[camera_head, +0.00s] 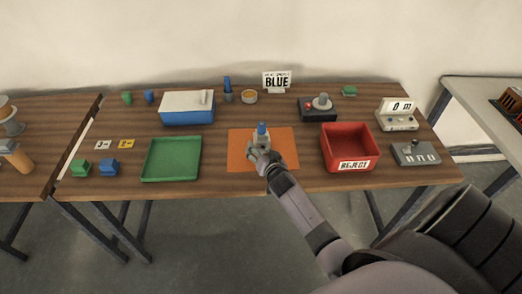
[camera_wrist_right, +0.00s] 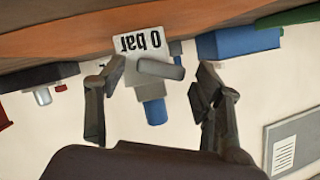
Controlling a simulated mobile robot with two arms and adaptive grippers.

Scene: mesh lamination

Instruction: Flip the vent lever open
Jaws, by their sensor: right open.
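My right gripper (camera_head: 262,155) is over the orange mat (camera_head: 237,152) at the middle of the table, at a small grey device with a blue top (camera_head: 262,129). The wrist view is upside down. There the device shows a white "0 bar" display (camera_wrist_right: 133,45), a grey rounded lever-like bar (camera_wrist_right: 160,67) and a blue cylinder (camera_wrist_right: 155,110). My right gripper (camera_wrist_right: 160,78) is open, its fingers on either side of the bar with gaps visible. I cannot tell whether this bar is the vent lever. The device is partly hidden by my gripper in the head view.
A red REJECT bin (camera_head: 336,130) stands right of the mat, a green tray (camera_head: 147,160) left. A blue box with pale lid (camera_head: 188,118) and a dark box with a knob (camera_head: 318,116) stand behind. A grey switch box (camera_head: 414,154) is at the right.

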